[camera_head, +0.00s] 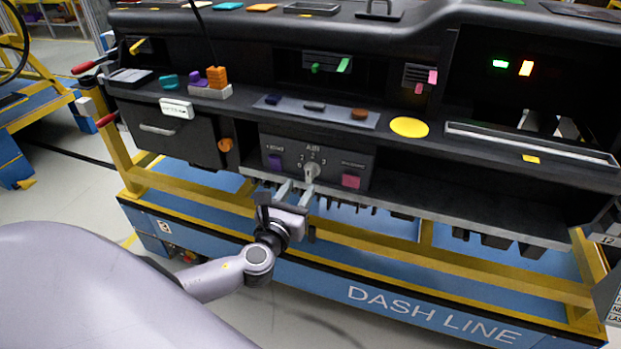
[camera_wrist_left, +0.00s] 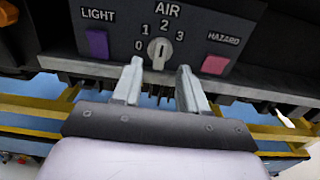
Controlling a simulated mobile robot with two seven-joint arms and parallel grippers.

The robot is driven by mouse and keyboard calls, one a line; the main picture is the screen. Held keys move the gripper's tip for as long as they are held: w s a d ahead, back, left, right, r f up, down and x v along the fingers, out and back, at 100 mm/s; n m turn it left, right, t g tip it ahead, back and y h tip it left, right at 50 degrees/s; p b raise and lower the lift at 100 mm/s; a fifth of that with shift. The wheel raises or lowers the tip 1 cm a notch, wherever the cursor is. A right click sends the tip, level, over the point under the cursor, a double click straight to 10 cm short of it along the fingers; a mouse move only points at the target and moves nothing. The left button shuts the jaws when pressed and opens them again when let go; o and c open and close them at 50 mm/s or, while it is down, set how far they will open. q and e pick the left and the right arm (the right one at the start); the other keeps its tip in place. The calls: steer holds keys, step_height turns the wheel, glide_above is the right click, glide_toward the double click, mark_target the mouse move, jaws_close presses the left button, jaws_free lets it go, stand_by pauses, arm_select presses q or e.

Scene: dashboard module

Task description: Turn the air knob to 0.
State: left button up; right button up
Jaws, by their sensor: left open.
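The air knob (camera_head: 311,170) is a small light-grey dial on the dark control panel (camera_head: 342,160). In the left wrist view the air knob (camera_wrist_left: 159,50) has the numbers 0, 1, 2 and 3 arced from its left over its top to its right. I cannot tell for certain which number its pointer faces. My left gripper (camera_head: 296,187) is open, its fingers pointing at the panel just below the knob. In the left wrist view the gripper's fingertips (camera_wrist_left: 160,70) stand left and right below the knob, with nothing between them. My right gripper is in neither view.
A purple LIGHT button (camera_wrist_left: 97,43) is left of the knob and a pink HAZARD button (camera_wrist_left: 215,64) is right. The panel's lower ledge (camera_head: 400,212) runs beneath. A yellow frame rail (camera_head: 370,240) crosses below. A yellow disc (camera_head: 409,127) lies on the shelf above.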

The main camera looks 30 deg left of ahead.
mark_target(308, 176)
arm_select(q)
steer(key=shift+x, duration=2.55)
steer(key=shift+d, duration=0.1)
jaws_close()
